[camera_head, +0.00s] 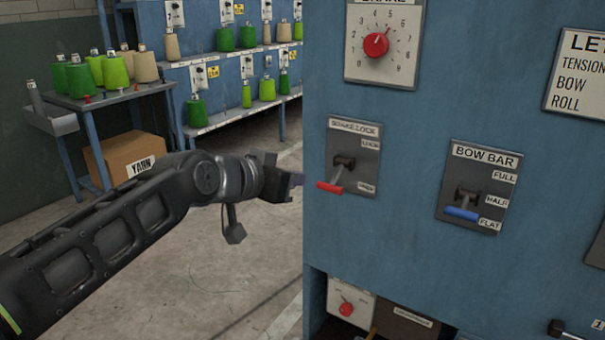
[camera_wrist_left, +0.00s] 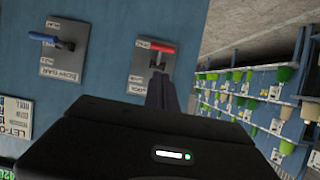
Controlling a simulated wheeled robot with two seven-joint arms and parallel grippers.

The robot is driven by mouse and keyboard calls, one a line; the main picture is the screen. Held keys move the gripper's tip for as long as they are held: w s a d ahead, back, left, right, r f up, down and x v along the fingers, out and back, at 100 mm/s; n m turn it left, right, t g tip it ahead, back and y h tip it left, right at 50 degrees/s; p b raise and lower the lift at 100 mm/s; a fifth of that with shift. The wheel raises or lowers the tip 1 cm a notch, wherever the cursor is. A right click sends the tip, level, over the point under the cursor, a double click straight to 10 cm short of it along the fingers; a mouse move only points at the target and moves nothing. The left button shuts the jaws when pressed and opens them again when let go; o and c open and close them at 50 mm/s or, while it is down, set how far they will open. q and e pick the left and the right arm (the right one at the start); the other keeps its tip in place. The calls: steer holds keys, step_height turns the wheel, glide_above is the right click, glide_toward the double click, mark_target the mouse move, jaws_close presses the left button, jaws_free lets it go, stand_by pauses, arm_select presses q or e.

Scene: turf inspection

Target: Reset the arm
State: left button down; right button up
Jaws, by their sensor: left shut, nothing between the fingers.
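My left arm comes in from the left in the head view. Its gripper (camera_head: 296,181) is shut and empty, in front of the blue machine's left edge. In the left wrist view the closed fingers (camera_wrist_left: 162,92) appear just below the red-handled lever (camera_wrist_left: 160,47), apparently not touching it. In the head view that lever (camera_head: 330,187) points down, near the lower label of its plate. A blue-handled lever (camera_head: 461,213) on the BOW BAR plate sits between the HALF and FLAT labels. My right gripper is not in view.
The blue machine panel (camera_head: 400,255) fills the right side, with a red dial (camera_head: 376,44) above the levers. A side table (camera_head: 110,98) with yarn cones and a YARN box (camera_head: 125,155) stand behind my arm. Shelves of cones line the back. The floor between is clear.

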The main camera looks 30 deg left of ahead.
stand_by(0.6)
